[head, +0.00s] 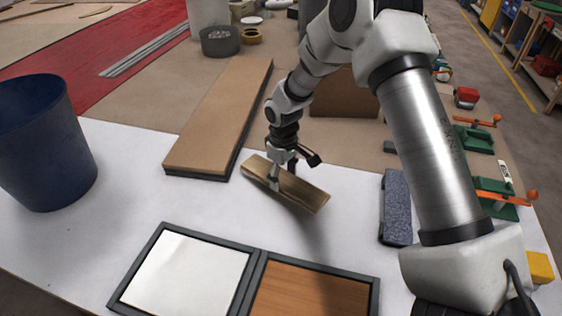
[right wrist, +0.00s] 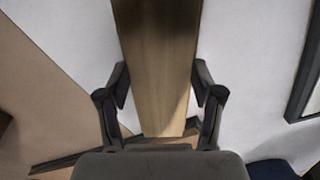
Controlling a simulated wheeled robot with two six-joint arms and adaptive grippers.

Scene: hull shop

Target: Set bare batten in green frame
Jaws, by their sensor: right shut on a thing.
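My right gripper (head: 281,182) is shut on a bare wooden batten (head: 303,192). The batten is tilted in the head view and looks held a little above the white tabletop, with a shadow to its lower right. In the right wrist view, the batten (right wrist: 158,70) runs between the two fingers of the right gripper (right wrist: 160,90). Two dark grey-edged frames lie side by side at the front: one with a white floor (head: 185,275), one with a brown wood floor (head: 310,293). No frame looks clearly green. My left gripper is out of view.
A long brown board (head: 222,115) lies behind the batten. A dark blue bin (head: 45,145) stands at left. A grey speckled block (head: 396,205) and green clamps with orange handles (head: 500,195) are at right. White tabletop is clear between batten and frames.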

